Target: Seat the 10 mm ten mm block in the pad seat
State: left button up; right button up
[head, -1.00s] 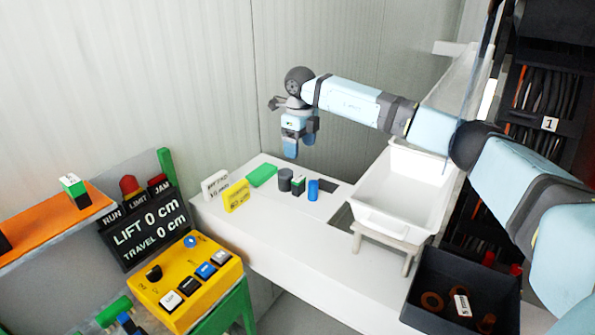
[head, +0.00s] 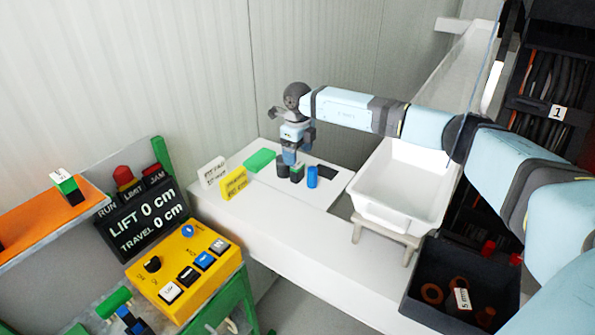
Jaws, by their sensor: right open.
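My right gripper (head: 290,160) is open and points down over a row of small pieces on the white bench. Its fingertips are at or just above a small dark block with some green and white (head: 297,174); contact cannot be told. A dark grey cylinder (head: 282,169) stands close on the left and a blue cylinder (head: 312,177) on the right. A flat green pad (head: 260,160) lies further left. A white sign (head: 212,172), apparently reading 10 mm, and a yellow sign (head: 234,183) stand beside it. Which piece is the pad seat is unclear.
A white tub (head: 400,190) stands right of the pieces, and a black bin (head: 462,290) with rings is at lower right. At left are a yellow button box (head: 186,268), a lift display (head: 143,218) and an orange shelf (head: 40,225) with a labelled block (head: 65,185).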

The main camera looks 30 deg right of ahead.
aim_at(298, 164)
notch_tip(298, 164, down, 5)
jog(key=shift+a+r+p, duration=0.1)
jog(key=shift+r+p, duration=0.1)
jog(key=shift+p, duration=0.45)
jog(key=shift+c, duration=0.4)
jog(key=c, duration=0.9)
jog(key=shift+c, duration=0.2)
jog(key=shift+r, duration=0.2)
